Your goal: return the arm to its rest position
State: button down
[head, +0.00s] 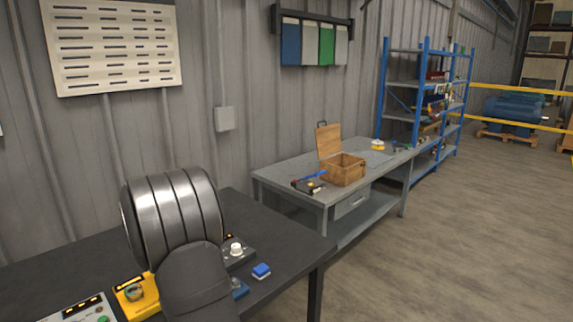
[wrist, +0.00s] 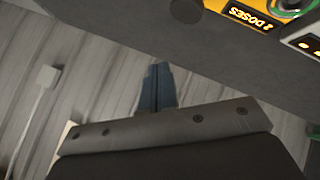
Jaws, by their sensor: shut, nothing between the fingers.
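My gripper (wrist: 158,68) shows in the wrist view as two dark blue-grey fingers pressed together, with nothing between them. It points past the dark table (wrist: 130,20) toward the grey wall, and its fingers appear clear of any object. In the head view my arm's metal and dark links fill the lower left, over the dark table (head: 295,255). The gripper itself cannot be made out there.
Beyond are a grey workbench (head: 285,172) with an open wooden box (head: 343,170), and blue shelving (head: 423,90).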

jog(key=shift+s+f, duration=0.1)
jog(key=shift+f, duration=0.65)
jog(key=s+d+r+m+g, duration=0.2)
jog(key=d+r, duration=0.1)
jog(key=r, duration=0.4)
jog(key=s+d+r+m+g+h, duration=0.1)
jog(key=s+d+r+m+g, duration=0.1)
jog(key=r, duration=0.6)
jog(key=shift+s+d+r+m+g, duration=0.15)
jog(key=shift+s+d+m+g, duration=0.25)
jog(key=shift+s+d+m, duration=0.35)
